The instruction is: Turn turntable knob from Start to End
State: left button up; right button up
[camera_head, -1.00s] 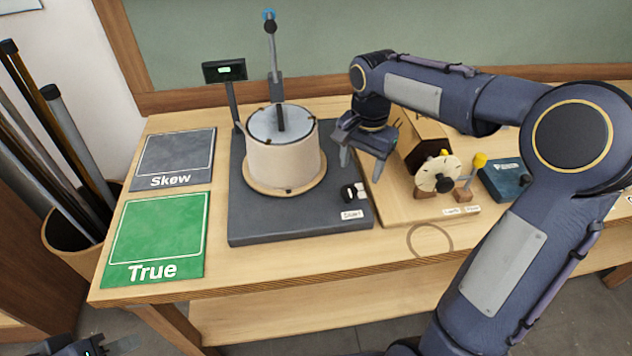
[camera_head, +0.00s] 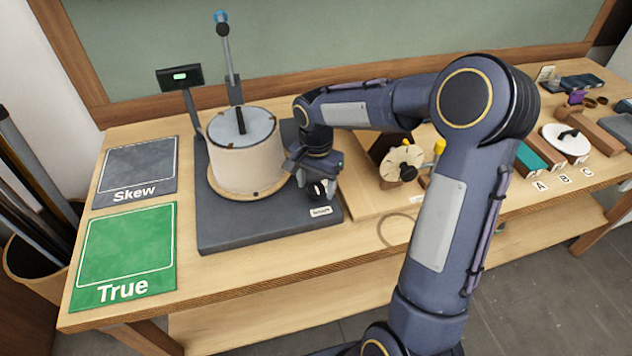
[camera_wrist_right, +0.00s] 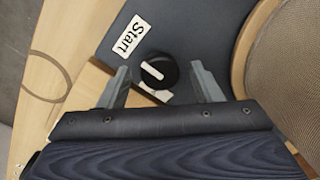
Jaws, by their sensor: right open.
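The turntable's grey base (camera_head: 215,235) carries a cream drum (camera_head: 245,165) with a pale top. The black round turntable knob (camera_wrist_right: 165,62) sits near the base's front right corner. Its white pointer line is tilted toward the white "Start" label (camera_wrist_right: 132,36). The label also shows on the base in the head view (camera_head: 321,211). My right gripper (camera_head: 318,192) is open and low over that corner. In the right wrist view its fingers (camera_wrist_right: 160,76) stand on either side of the knob, with gaps between them and it. My left gripper is out of view.
The drum stands close to the left of my right gripper. A wooden board (camera_head: 365,205) with a cream dial (camera_head: 402,162) lies to its right. The green "True" mat (camera_head: 128,250) and grey "Skew" mat (camera_head: 135,172) are empty on the left. A post with a display (camera_head: 180,77) stands behind.

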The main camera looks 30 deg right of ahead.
jog(key=c, duration=1)
jog(key=n, duration=0.9)
jog(key=shift+r+n, duration=0.1)
jog(key=shift+n, duration=0.3)
jog(key=n, duration=0.3)
jog(key=shift+n, duration=0.4)
jog(key=n, duration=0.3)
jog(key=shift+n+p, duration=0.3)
jog(key=shift+p, duration=0.1)
jog(key=n+p, duration=0.1)
jog(key=n, duration=0.5)
jog(key=shift+n, duration=0.3)
